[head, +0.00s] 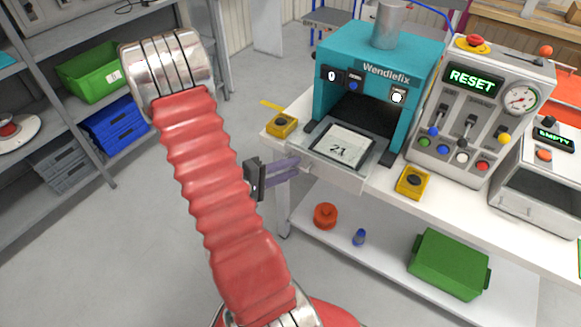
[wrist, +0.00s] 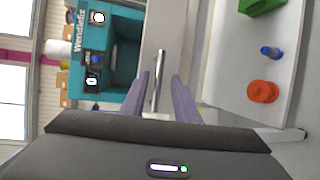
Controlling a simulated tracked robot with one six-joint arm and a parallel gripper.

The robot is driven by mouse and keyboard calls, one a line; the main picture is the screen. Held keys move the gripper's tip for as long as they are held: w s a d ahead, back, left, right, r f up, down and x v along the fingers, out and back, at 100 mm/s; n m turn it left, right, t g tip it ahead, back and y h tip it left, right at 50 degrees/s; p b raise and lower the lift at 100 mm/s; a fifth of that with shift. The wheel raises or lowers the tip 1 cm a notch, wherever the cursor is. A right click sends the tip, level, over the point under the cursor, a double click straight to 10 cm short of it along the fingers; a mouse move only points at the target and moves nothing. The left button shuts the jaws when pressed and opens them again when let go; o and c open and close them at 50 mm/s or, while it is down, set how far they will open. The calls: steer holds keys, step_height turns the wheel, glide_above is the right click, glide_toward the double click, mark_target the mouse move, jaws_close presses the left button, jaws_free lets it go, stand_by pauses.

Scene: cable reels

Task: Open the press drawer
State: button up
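The teal press (head: 375,75) stands on the white bench. A flat tray with a card marked 21 (head: 342,147) lies at its mouth. Below it is the pale drawer front (head: 325,172) at the bench edge. My gripper (head: 299,167) reaches the drawer front from the left with purple fingers. In the wrist view (wrist: 161,82), the fingers are apart, with a silver bar handle (wrist: 159,72) between their tips. Gaps show on both sides of the bar. The press also shows in the wrist view (wrist: 108,52).
A control panel (head: 478,105) with a RESET display stands right of the press. Yellow button boxes (head: 282,124) (head: 412,182) flank the drawer. The lower shelf holds an orange part (head: 325,216), a blue part (head: 359,237) and a green crate (head: 449,263).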

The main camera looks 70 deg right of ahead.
steer(key=v, duration=1.3)
steer(key=shift+w+a, duration=0.3)
stand_by(0.8)
